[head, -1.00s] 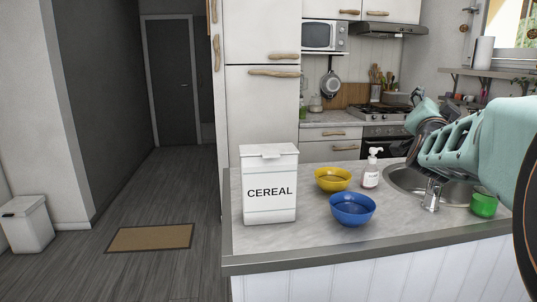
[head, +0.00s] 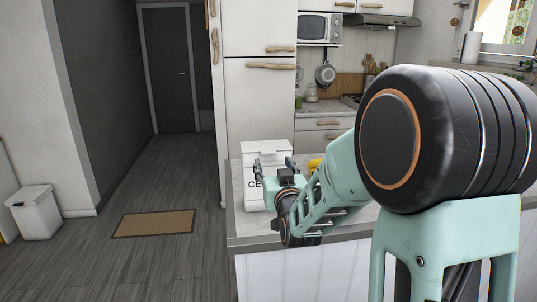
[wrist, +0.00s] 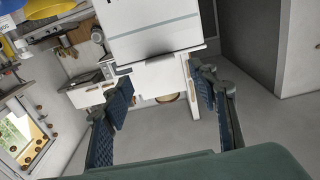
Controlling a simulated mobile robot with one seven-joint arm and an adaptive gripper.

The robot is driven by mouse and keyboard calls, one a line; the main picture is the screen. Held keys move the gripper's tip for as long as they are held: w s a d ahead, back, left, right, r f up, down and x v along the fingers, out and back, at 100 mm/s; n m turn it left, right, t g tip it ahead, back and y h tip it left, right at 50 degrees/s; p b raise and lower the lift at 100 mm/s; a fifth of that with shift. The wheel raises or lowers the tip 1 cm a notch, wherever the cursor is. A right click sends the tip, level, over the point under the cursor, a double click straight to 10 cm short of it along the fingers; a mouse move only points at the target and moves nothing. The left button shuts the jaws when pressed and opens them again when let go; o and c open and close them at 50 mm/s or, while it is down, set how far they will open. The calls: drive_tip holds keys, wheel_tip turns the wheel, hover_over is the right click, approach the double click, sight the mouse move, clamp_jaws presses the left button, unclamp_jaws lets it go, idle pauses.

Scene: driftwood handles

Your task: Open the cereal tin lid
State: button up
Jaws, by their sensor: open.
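The white cereal tin (head: 262,147) stands upright on the counter. Its lettering is mostly hidden behind my gripper, and its lid appears closed. In the wrist view the tin (wrist: 150,22) fills the top middle, seen upside down. My gripper (head: 274,166) is open in front of the tin, with its fingers spread toward the left and right sides of its upper front. In the wrist view the fingers (wrist: 162,88) are wide apart with nothing between them. I cannot tell whether either finger touches the tin.
My arm hides much of the counter (head: 235,205) to the right. A yellow bowl (head: 314,164) shows partly beside the tin; it also shows in the wrist view (wrist: 7,22). A white fridge (head: 258,105) stands behind. The floor at left has a mat (head: 154,223) and bin (head: 33,212).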

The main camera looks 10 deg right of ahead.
sight(269, 153)
drive_tip(key=w+p, duration=0.1)
drive_tip(key=w, duration=0.6)
drive_tip(key=shift+s, duration=0.1)
clamp_jaws()
idle(0.3)
